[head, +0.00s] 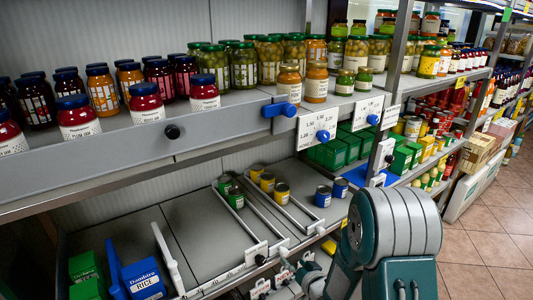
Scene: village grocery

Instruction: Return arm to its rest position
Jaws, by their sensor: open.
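My arm (395,225) shows at the lower right as thick grey and teal links in front of the shelving. Part of it reaches left to the lower shelf's front edge. No object is seen held.
The upper shelf (200,140) carries many jars of jam and pickles. The lower shelf (200,225) has sparse cans between dividers, with bare space at its middle. Blue rice boxes (143,279) stand at lower left. Tiled floor (495,230) is clear at right.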

